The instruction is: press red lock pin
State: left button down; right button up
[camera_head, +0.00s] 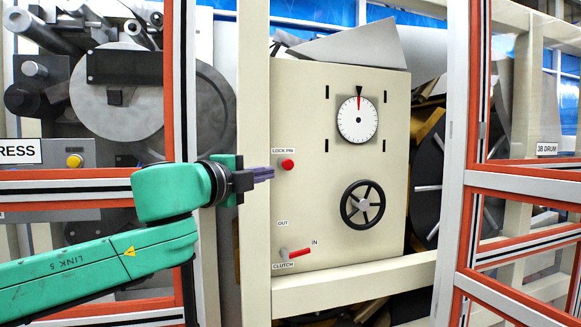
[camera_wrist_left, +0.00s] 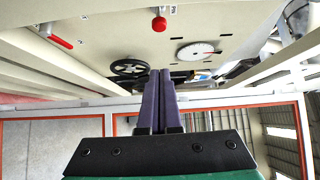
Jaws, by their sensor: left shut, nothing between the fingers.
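The red lock pin (camera_head: 287,165) is a round red button on the cream panel (camera_head: 300,110), under a "LOCK PIN" label. My left gripper (camera_head: 270,174) is shut and empty, with its purple fingers pointing at the panel just left of the pin and slightly lower in the head view. In the left wrist view the pin (camera_wrist_left: 159,24) sticks out from the panel above the closed fingertips (camera_wrist_left: 161,72), with a visible gap between them. I cannot tell the exact distance to the panel. My right gripper is not in view.
The panel also carries a white dial (camera_head: 358,119), a black handwheel (camera_head: 362,204) and a red clutch lever (camera_head: 295,253) marked IN and OUT. Orange-edged frames (camera_head: 174,80) and a cream post (camera_head: 254,120) stand around the opening. A yellow button (camera_head: 74,161) is at far left.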

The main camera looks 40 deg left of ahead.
pick_arm(q)
jog(key=p, duration=0.6)
send_near(293, 165)
jog(key=w+d, duration=0.2)
jog(key=w, duration=0.2)
jog(key=shift+w+a+r+p, duration=0.15)
jog(key=shift+w+a+p, duration=0.15)
jog(key=shift+a+p, duration=0.15)
jog(key=shift+w+a+r+p, duration=0.2)
jog(key=shift+w+a+p, duration=0.1)
jog(key=shift+a, duration=0.3)
jog(key=shift+w+a+f, duration=0.1)
jog(key=shift+a, duration=0.2)
jog(key=shift+w+a+f, duration=0.1)
jog(key=shift+a+f, duration=0.05)
jog(key=shift+a, duration=0.1)
jog(key=shift+d, duration=0.1)
